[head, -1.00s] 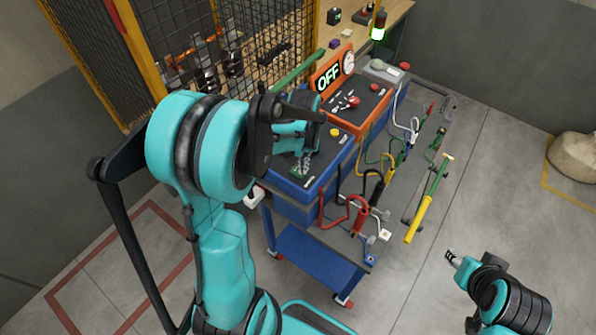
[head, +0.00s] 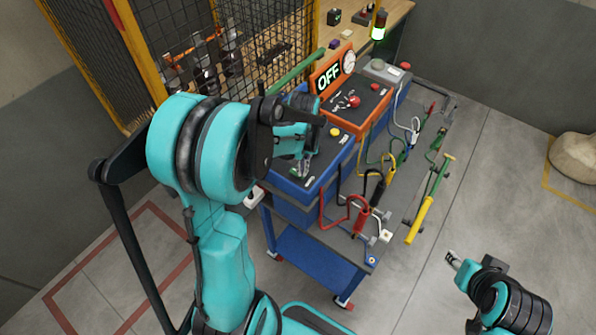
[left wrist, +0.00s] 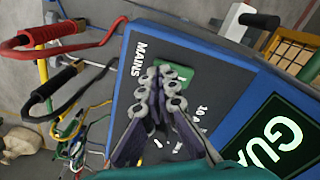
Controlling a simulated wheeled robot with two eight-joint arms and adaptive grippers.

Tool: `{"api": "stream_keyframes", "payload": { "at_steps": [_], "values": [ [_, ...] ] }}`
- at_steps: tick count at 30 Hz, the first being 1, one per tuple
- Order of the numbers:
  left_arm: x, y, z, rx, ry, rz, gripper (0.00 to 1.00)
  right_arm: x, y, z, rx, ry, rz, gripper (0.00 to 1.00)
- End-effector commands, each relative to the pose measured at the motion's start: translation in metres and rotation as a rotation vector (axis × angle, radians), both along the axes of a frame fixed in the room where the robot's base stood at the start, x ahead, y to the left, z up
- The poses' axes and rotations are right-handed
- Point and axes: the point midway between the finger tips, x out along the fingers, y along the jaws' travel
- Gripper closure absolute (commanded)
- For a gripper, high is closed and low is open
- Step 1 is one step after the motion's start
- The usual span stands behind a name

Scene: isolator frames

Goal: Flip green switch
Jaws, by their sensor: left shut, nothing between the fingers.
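The green switch (left wrist: 184,74) shows as a green plate on a dark panel marked MAINS in the left wrist view. My left gripper (left wrist: 164,78) is shut and empty, with its fingertips over the near part of the green switch. The fingers hide part of it, so I cannot tell its lever position or whether they touch it. In the head view the green switch (head: 294,175) shows at the front corner of the blue box (head: 308,184), beside my left fingertips (head: 303,167). My right gripper (head: 452,257) is away from the box at the lower right, its jaws too small to judge.
Red and black hooked cables or handles (head: 350,208) hang at the cart's right side. A yellow-green pole (head: 420,215) lies farther right. A mesh fence (head: 262,45) stands behind the left arm.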

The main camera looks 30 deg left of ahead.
Motion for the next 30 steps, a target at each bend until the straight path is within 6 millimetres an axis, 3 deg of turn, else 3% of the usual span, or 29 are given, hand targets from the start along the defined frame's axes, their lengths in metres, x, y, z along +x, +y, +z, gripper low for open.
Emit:
{"api": "stream_keyframes", "payload": {
  "at_steps": [11, 30],
  "values": [
    [0.0, 0.0, 0.0, 0.0, 0.0, 0.0, 1.0, 0.0, 0.0, 0.0, 0.0, 0.0, 0.0, 0.6],
    [0.0, 0.0, 0.053, 0.0, 0.0, 0.0, 1.0, 0.0, 0.0, 0.037, 0.0, 0.0, 0.0, 0.6]
  ]
}}
